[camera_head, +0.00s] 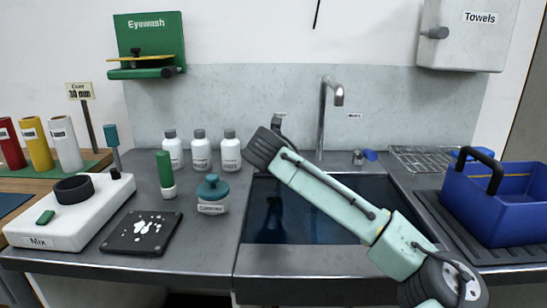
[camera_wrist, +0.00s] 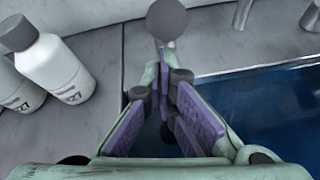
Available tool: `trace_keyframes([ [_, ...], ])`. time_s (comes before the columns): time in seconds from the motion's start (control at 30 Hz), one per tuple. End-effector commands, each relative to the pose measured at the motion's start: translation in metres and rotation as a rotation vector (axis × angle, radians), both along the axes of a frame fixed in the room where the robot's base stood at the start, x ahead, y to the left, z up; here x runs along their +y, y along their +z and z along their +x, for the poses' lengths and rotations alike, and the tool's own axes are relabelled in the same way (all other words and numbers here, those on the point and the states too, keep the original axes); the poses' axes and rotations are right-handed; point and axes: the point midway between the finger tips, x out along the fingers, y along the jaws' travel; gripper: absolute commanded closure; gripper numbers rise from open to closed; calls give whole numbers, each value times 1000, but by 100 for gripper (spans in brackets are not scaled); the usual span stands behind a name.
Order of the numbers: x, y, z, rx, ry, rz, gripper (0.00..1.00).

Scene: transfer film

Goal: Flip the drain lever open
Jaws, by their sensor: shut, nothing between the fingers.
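A lever with a round grey knob (camera_wrist: 167,20) stands at the back left corner of the sink in the wrist view, just beyond my fingertips. What seems to be the same lever (camera_head: 277,122) shows in the head view beside my wrist, under a small label too small to read. I cannot tell for certain that it is the drain lever. My gripper (camera_wrist: 162,92) is shut and empty, with its purple pads over the sink's left edge. The fingers are hidden behind my arm in the head view. The sink (camera_head: 330,225) holds dark blue liquid.
White bottles (camera_wrist: 52,70) stand close left of my gripper. A curved faucet (camera_head: 323,110) rises behind the sink. A blue caddy (camera_head: 500,215) stands at right. A teal-lidded jar (camera_head: 212,190) is on the left counter.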

Motion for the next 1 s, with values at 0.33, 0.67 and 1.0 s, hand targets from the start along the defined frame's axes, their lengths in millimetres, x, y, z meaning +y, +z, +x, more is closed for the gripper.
trace_keyframes([
  [0.33, 0, 6, 1, 0, 0, 0, 100],
  [0.67, 0, 13, 3, 0, 0, 0, 100],
  [1.0, -1, 35, 3, 0, -1, 2, 100],
])
